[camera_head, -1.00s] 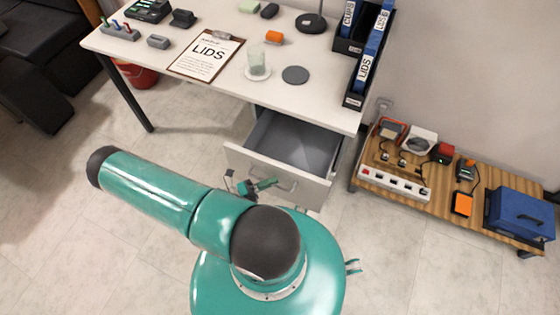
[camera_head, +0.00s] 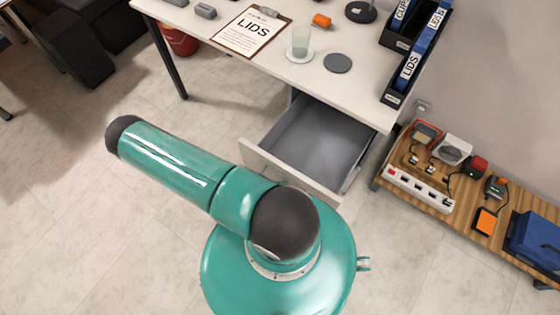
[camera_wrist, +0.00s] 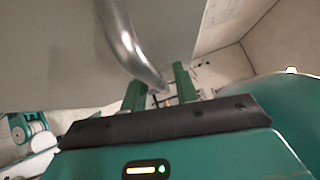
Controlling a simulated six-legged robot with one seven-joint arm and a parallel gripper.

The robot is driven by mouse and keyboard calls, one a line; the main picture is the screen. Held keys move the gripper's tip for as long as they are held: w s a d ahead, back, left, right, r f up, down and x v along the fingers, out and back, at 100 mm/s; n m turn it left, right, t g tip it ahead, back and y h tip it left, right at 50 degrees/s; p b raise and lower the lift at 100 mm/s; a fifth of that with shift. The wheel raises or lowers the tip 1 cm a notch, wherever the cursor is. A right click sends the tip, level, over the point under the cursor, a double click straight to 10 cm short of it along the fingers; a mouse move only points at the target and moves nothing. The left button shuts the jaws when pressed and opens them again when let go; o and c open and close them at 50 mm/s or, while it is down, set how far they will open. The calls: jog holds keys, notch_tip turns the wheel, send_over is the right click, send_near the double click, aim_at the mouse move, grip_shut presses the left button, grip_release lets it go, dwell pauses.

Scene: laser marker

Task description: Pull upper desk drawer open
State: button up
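The upper desk drawer (camera_head: 315,140) stands well out from the desk, its empty grey inside showing from above. In the head view my arm covers part of its front, and both its handle and my gripper are hidden. In the wrist view the curved metal handle (camera_wrist: 122,38) runs down from the top, and its lower end lies between the two green fingers of my gripper (camera_wrist: 159,88). The fingers are only a little apart and appear closed around the handle, though the contact is partly hidden. The drawer's grey front (camera_wrist: 50,55) fills the left.
The white desk (camera_head: 215,62) holds a LIDS clipboard (camera_head: 247,36), a glass (camera_head: 300,40), a dark disc (camera_head: 338,63) and a black file holder (camera_head: 396,96). A low wooden table (camera_head: 450,200) with devices stands at right.

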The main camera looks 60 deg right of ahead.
jog(key=shift+a, duration=0.1)
jog(key=v, duration=1.3)
jog(key=shift+w+a, duration=0.2)
jog(key=shift+w, duration=0.1)
